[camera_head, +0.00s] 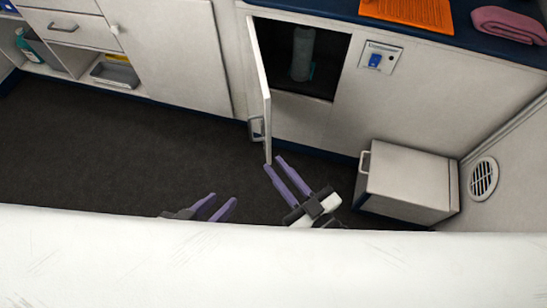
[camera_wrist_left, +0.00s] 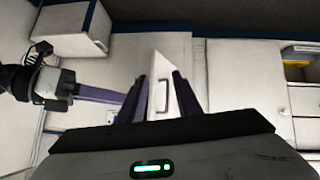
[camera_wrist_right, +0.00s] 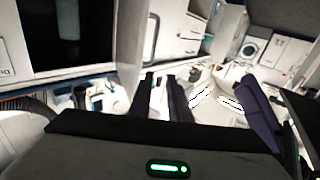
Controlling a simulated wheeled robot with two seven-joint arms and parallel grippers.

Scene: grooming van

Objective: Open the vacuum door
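The white vacuum door (camera_head: 263,95) stands swung open, with a bar handle (camera_head: 256,127) on its outer left face. The dark compartment beside it shows a grey cylinder (camera_head: 303,55). My right gripper (camera_head: 273,163) is open and empty, its fingertips close to the door's near free edge; I cannot tell whether they touch. My left gripper (camera_head: 221,200) is open and empty, lower left of the door, apart from it. In the left wrist view the door (camera_wrist_left: 162,85) and its handle (camera_wrist_left: 190,95) show beyond the fingers. The door (camera_wrist_right: 160,30) also shows in the right wrist view.
A white box-like unit with a handle (camera_head: 405,178) stands on the floor to the right. A panel with a blue switch (camera_head: 378,60) is right of the opening. An orange mat (camera_head: 408,10) and pink towel (camera_head: 510,22) lie on the counter. Dark floor (camera_head: 110,145) at left is clear.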

